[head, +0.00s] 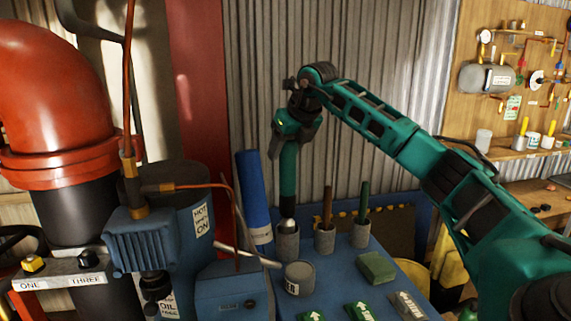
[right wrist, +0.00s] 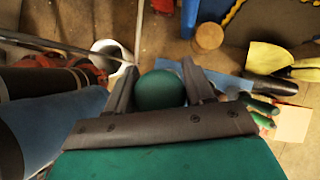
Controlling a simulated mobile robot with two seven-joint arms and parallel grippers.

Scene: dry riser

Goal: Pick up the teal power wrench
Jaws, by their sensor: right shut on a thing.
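The teal power wrench (head: 288,172) stands upright, its metal lower end at the mouth of a grey cup (head: 287,245) on the blue bench. I cannot tell whether its tip is still inside the cup. My right gripper (head: 285,141) is shut on the wrench's upper end from above. In the right wrist view, the wrench's round teal top (right wrist: 159,90) sits between the two dark fingers of that gripper (right wrist: 158,84). My left gripper is not in view.
Two more grey cups (head: 325,239) hold a brown and a green handle. A wider grey pot (head: 299,278), a green block (head: 376,267) and labelled packets share the blue bench (head: 340,280). Blue machinery (head: 155,240) and a red pipe (head: 55,90) crowd the left. A corrugated wall stands behind.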

